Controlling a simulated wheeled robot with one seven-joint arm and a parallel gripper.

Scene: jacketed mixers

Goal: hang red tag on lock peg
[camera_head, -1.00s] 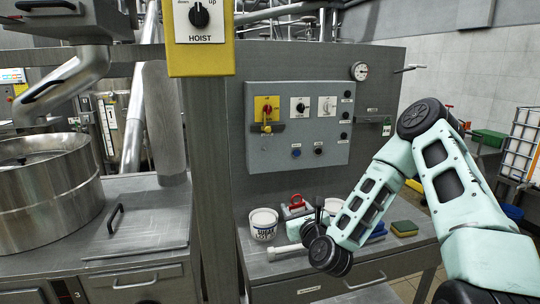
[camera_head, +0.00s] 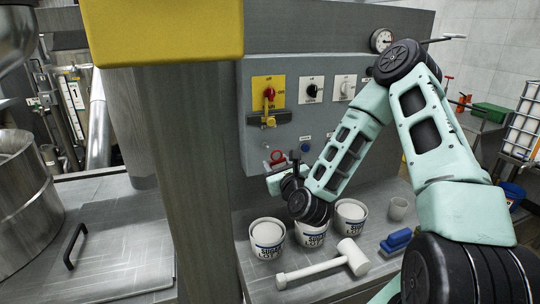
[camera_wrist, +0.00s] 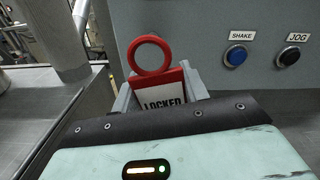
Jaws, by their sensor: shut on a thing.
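The red tag (camera_head: 277,157) has a ring at its top and hangs together with my gripper (camera_head: 274,170) just in front of the panel's lower left part. In the wrist view the tag's red ring (camera_wrist: 150,55) stands up above a white face reading "LOCKED". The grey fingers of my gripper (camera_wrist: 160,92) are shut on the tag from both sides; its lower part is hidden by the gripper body. A yellow plate (camera_head: 269,83) with a red knob is on the panel. Below the knob is a yellow piece on a dark bar (camera_head: 268,122), likely the lock peg, above and apart from the tag.
The grey control panel (camera_head: 320,130) carries further knobs and buttons. On the bench below are white tubs (camera_head: 267,236), a white mallet (camera_head: 330,262), a blue item (camera_head: 396,240) and a cup (camera_head: 398,208). A thick steel post (camera_head: 178,180) stands to the left.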

